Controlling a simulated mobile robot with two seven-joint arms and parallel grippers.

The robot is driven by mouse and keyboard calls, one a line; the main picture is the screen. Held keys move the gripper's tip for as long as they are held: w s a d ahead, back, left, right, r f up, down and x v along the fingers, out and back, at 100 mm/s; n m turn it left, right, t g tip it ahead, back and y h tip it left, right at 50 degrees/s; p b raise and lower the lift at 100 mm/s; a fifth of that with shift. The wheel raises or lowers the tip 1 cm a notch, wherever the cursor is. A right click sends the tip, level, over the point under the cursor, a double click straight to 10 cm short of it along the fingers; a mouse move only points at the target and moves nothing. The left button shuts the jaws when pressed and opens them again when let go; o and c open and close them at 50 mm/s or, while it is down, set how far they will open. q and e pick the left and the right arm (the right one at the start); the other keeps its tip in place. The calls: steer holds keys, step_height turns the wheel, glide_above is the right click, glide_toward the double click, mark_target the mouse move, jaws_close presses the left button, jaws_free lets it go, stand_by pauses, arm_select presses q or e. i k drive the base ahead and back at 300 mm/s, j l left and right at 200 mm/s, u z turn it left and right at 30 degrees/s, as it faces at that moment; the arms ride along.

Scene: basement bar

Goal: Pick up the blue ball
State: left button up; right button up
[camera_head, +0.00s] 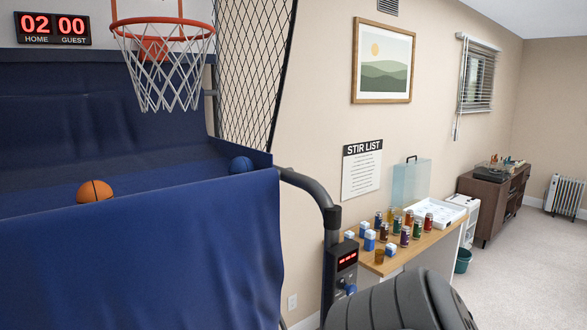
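A blue ball (241,165) sits at the right end of the blue fabric bed of a basketball arcade machine (140,255). The raised blue front panel hides the ball's lower part. An orange ball (95,191) lies farther left in the same bed, also partly hidden by the front edge. Neither of my grippers shows in the head view, so whether they are open or shut cannot be seen.
A hoop (163,27) with a net hangs above the bed. A curved grey tube (313,190) borders its right side, above a control box (346,258). A wooden table (425,245) with cans and small boxes stands right. Carpet (530,265) is clear at far right.

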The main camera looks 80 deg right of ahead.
mark_target(240, 164)
steer(key=z, duration=2.05)
steer(key=l+z, duration=0.25)
steer(key=l, duration=0.2)
